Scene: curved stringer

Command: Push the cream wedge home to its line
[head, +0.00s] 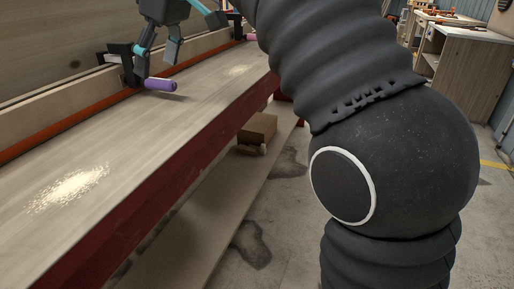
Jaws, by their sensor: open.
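I cannot make out the cream wedge or its line in the head view. My gripper (157,50) hangs at the top left over the bench, with its fingers apart and nothing seen between them. Its left finger overlaps a black clamp (121,62) with a purple handle (161,85); I cannot tell whether they touch. A pale wooden stringer (40,125) runs along the back of the bench, with an orange-red strip (60,131) at its foot.
A second purple-handled clamp (250,37) stands farther along the stringer. Sawdust patches (68,187) lie on the otherwise clear bench top (130,140). A cardboard box (258,128) sits on the lower shelf. My arm covers much of the centre and right.

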